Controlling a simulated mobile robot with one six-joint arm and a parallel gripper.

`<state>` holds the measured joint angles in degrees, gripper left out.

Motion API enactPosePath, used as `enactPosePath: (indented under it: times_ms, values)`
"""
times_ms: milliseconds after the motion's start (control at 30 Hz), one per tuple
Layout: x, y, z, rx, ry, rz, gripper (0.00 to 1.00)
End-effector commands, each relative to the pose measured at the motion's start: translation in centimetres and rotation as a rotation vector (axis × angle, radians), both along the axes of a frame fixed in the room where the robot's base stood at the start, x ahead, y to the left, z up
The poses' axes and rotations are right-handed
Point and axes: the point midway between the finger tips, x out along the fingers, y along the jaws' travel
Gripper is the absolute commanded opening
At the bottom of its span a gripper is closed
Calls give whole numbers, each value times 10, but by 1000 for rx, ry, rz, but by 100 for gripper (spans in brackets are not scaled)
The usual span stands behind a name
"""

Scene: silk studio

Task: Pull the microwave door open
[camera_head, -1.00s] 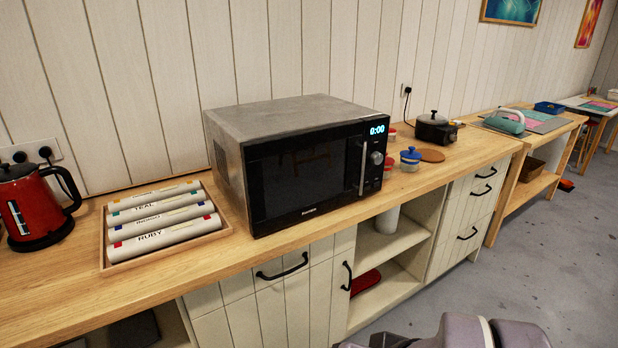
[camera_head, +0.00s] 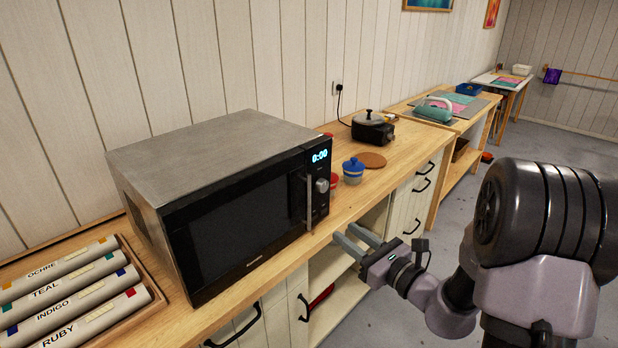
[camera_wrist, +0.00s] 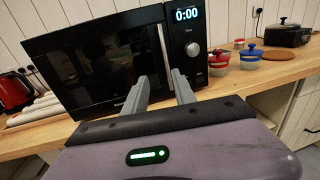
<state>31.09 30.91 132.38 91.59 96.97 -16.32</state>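The microwave (camera_head: 205,145) stands on the wooden counter, with a grey top and a dark glass front. Its door (camera_head: 243,222) is closed. A vertical silver handle (camera_head: 310,202) is at the door's right side, left of the knob and the lit 0:00 display. It also shows in the wrist view (camera_wrist: 164,47). My gripper (camera_head: 354,239) is in front of the counter, to the right of and below the handle, apart from it. In the wrist view its two fingers (camera_wrist: 160,88) are spread with nothing between them, pointing toward the handle.
A tray of labelled rolls (camera_head: 80,291) lies left of the microwave. Red and blue-lidded jars (camera_head: 353,171), a round brown mat (camera_head: 372,160) and a black pot (camera_head: 372,129) stand to its right. Cabinets with black handles are below. The floor at right is clear.

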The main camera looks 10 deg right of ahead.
Motion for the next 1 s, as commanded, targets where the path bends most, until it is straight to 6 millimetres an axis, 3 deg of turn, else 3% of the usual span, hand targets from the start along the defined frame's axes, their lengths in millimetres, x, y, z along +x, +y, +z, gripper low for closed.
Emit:
enactPosePath:
  times_ms: [67,133,600,800,1000]
  values:
    - [6,-9,-4,20,2,-35,32]
    - [15,-6,-6,22,2,-39,32]
    - [133,51,-6,21,1,-33,32]
    - [157,62,-5,20,3,-34,32]
    - [162,63,-4,22,2,-35,32]
